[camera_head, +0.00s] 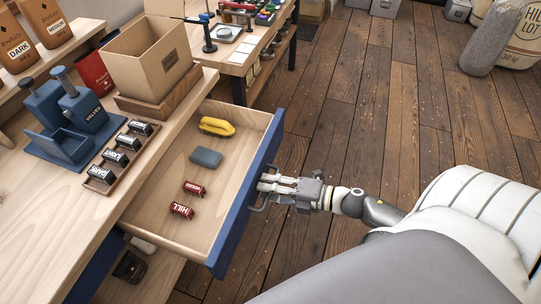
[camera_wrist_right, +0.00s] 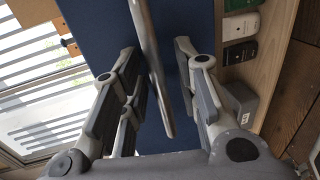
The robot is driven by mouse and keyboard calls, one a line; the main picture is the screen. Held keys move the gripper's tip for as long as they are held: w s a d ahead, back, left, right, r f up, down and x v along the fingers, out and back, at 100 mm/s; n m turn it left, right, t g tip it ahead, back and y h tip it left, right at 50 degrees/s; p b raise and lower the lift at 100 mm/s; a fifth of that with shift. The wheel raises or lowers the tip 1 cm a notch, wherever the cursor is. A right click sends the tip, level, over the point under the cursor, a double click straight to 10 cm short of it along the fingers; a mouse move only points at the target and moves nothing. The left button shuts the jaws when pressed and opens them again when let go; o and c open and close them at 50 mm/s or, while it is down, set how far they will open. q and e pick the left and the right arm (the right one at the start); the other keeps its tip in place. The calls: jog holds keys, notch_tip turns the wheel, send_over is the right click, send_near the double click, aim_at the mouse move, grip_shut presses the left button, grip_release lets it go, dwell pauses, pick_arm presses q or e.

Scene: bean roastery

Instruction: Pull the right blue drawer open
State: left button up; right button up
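The blue-fronted drawer (camera_head: 243,212) in the head view stands pulled well out of the wooden workbench, its pale wooden inside showing. It holds a yellow tool (camera_head: 216,126), a grey-blue pad (camera_head: 206,157) and two small dark red cans (camera_head: 187,199). My right gripper (camera_head: 265,188) is at the metal handle (camera_head: 257,204) on the drawer front. In the right wrist view the handle bar (camera_wrist_right: 152,65) runs between the spread fingers of the right gripper (camera_wrist_right: 160,85), with a gap on the right side. My left gripper is not in view.
On the bench (camera_head: 45,190) stand a cardboard box (camera_head: 150,55), a blue tamping stand (camera_head: 75,115) and a tray of small labelled blocks (camera_head: 105,175). A second table (camera_head: 238,62) is behind. The wooden floor (camera_head: 380,110) right of the drawer is clear.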

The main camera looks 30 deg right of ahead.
jog(key=v, duration=1.2)
dwell(0.3)
dwell(0.4)
jog(key=s+d+f+m+h, duration=0.1)
jog(key=d+f+m+h, duration=0.2)
jog(key=f+m, duration=0.35)
jog(key=s+d+f+m+g+h, duration=0.1)
jog(key=d+f+m+h, duration=0.15)
jog(key=f, duration=0.65)
jog(key=s+d+f+m+h, duration=0.1)
jog(key=d+f+m+h, duration=0.15)
jog(key=f+m, duration=0.4)
jog(key=s+a+f+m+g+h, duration=0.1)
jog(key=s+a+f+m+g, duration=0.15)
jog(key=s+f, duration=0.4)
jog(key=s+a+f+m+g+h, duration=0.1)
jog(key=s+a+f+m+g, duration=0.2)
jog(key=f, duration=0.7)
jog(key=s+a+f+m+g, duration=0.2)
jog(key=s+a+f+g, duration=0.2)
jog(key=s+a, duration=0.6)
notch_tip(320, 180, down, 2)
jog(key=shift+s+f+g, duration=0.15)
jog(key=shift+s+g, duration=0.2)
jog(key=shift+s, duration=0.2)
